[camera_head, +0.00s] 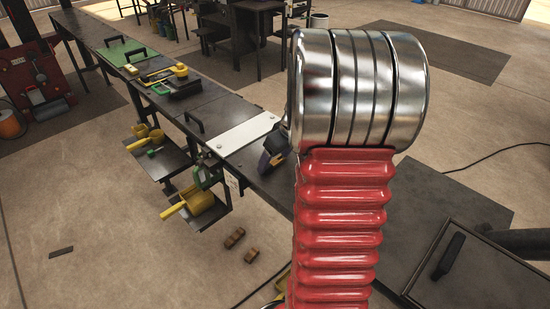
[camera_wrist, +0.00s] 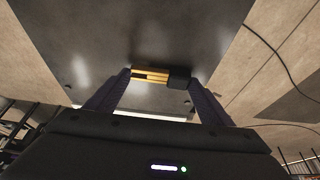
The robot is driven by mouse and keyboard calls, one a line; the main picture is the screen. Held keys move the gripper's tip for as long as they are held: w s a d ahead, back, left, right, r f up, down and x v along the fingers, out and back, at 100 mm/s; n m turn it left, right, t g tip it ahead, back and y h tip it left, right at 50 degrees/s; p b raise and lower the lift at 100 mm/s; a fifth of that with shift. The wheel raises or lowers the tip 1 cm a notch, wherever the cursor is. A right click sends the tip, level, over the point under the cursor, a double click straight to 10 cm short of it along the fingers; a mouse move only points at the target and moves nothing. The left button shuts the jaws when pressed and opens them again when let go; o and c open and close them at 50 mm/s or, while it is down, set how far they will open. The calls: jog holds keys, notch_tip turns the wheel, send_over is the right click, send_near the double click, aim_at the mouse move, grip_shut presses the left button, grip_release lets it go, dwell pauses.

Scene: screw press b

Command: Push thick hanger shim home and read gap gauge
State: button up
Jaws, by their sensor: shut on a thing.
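In the wrist view my gripper (camera_wrist: 160,77) is shut on a small brass-coloured and black piece (camera_wrist: 150,73), which lies crosswise between its two dark fingertips. I cannot tell whether this piece is the shim, the gauge or something else. A broad dark metal surface (camera_wrist: 130,35) fills the view beyond it; whether the piece touches it is not clear. In the head view only a dark part of my gripper (camera_head: 275,152) shows at the bench, beside a pale plate (camera_head: 243,133). My arm hides the rest. No shim slot or gauge reading can be made out.
A long dark bench (camera_head: 217,117) runs to the back left, carrying a green mat (camera_head: 113,52) and a tray with yellow items (camera_head: 165,80). Low shelves beside it hold yellow scoops (camera_head: 196,203). Two brown blocks (camera_head: 235,238) lie on the floor. A red machine (camera_head: 35,78) stands left.

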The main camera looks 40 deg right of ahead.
jog(key=o, duration=1.1)
jog(key=v, duration=1.3)
jog(key=shift+s+a+r, duration=0.2)
jog(key=shift+s+r, duration=0.05)
jog(key=shift+s, duration=0.1)
jog(key=s+a, duration=0.3)
jog(key=a, duration=0.7)
jog(key=s+a, duration=0.3)
jog(key=a, duration=0.8)
jog(key=s+a+t, duration=0.1)
jog(key=s+a, duration=0.3)
jog(key=a, duration=0.7)
jog(key=shift+r, duration=0.4)
